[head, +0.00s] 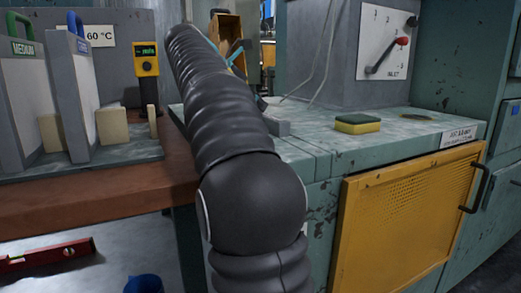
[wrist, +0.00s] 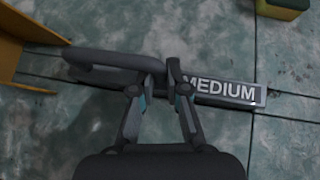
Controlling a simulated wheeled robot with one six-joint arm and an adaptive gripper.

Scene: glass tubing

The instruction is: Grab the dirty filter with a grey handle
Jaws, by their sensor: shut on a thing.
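In the wrist view, a grey handle (wrist: 100,58) runs along the top of a narrow filter with a MEDIUM label (wrist: 222,90). My gripper (wrist: 158,80) is shut on this grey handle, near its right end. The filter is seen almost edge-on from above, over the worn green top. Its faces are hidden, so I cannot tell if it is dirty. In the head view my dark arm hides most of my gripper and the filter.
At left in the head view, a green-handled filter (head: 20,100) and a blue-handled filter (head: 75,85) stand upright. A yellow-green sponge (head: 357,124) lies on the worn counter (head: 310,140). A yellow meter (head: 147,62) stands behind. An orange-brown box (head: 226,28) is beyond my arm.

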